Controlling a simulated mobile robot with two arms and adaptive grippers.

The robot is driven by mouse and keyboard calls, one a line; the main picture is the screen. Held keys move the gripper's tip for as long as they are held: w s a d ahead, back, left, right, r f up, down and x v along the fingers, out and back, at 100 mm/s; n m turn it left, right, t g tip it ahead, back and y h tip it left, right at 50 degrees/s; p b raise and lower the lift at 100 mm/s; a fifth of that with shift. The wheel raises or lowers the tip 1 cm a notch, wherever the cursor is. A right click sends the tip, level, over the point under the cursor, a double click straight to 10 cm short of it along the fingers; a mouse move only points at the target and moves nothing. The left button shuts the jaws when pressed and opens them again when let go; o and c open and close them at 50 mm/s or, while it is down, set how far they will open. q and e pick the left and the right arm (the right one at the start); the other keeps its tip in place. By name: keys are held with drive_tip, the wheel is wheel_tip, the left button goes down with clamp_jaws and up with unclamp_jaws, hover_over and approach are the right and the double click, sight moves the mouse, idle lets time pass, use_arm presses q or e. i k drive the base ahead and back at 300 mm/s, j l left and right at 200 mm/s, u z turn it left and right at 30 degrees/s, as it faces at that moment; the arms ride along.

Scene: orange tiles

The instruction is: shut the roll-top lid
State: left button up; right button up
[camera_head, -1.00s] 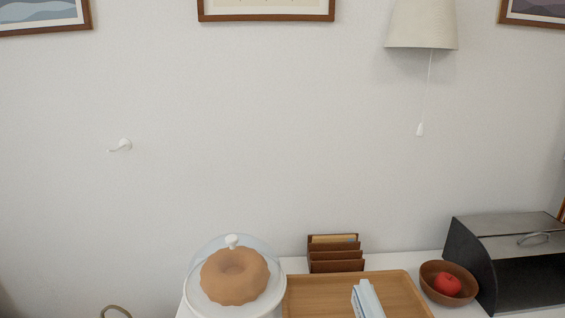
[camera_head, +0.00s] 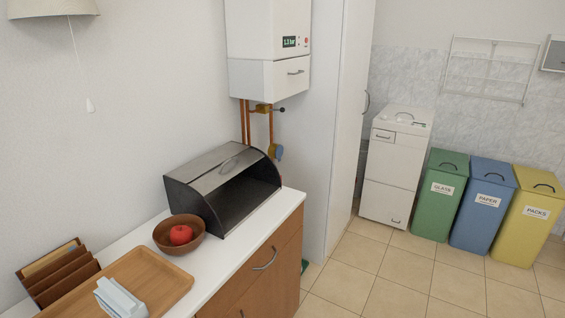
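A black bread box (camera_head: 225,190) with a grey roll-top lid (camera_head: 215,166) stands at the right end of the white counter, against the wall. The lid is up and the dark front is open; the inside that I can see looks empty. Neither of my grippers is in view.
A brown bowl with a red apple (camera_head: 181,234) stands just left of the bread box. A wooden tray (camera_head: 165,283) and a letter rack (camera_head: 58,271) are further left. Tiled floor (camera_head: 355,275) is clear before the drawers (camera_head: 262,270). Recycling bins (camera_head: 483,205) stand at the right.

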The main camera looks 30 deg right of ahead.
sight(207, 182)
drive_tip(key=z, duration=0.7)
drive_tip(key=i+l+u, duration=0.2)
drive_tip(key=i, duration=0.1)
